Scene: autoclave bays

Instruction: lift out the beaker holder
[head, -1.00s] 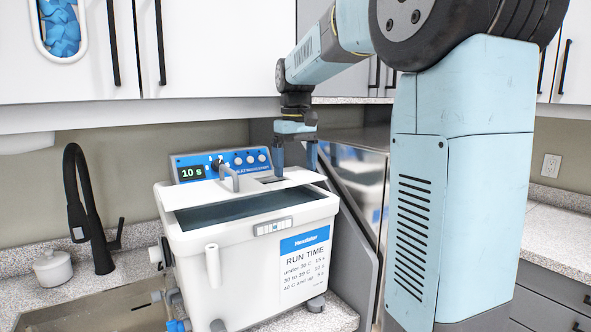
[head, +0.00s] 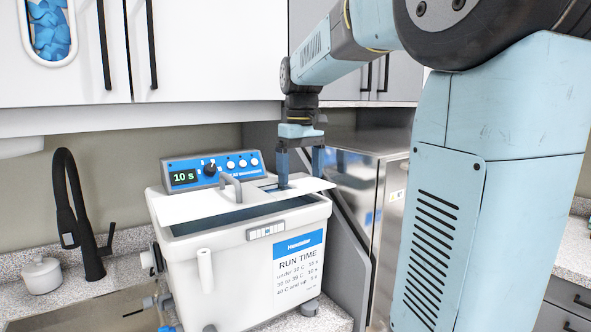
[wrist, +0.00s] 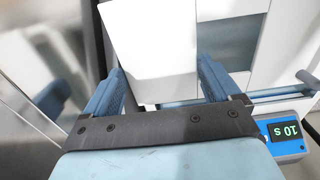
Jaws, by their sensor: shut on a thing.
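The tank of the cleaner (head: 225,258) stands on the counter, with its top partly open onto dark liquid (head: 200,225). A white plate with a grey handle (head: 230,187) lies across its top. My gripper (head: 300,178) points down at the right end. It is shut on a white flat piece (head: 320,185), which I take to be the beaker holder; it juts past the tank's right rim. In the wrist view, this piece (wrist: 150,45) fills the space between the two blue fingers of my gripper (wrist: 160,65). I see no beakers. Whether the holder's underside is clear of the tank is hidden.
The control box (head: 212,170) behind the tank reads 10 s. A black tap (head: 80,215) and a white lidded pot (head: 41,275) are at the left. A steel cabinet (head: 365,185) stands close on the right. White wall cupboards (head: 210,60) hang above.

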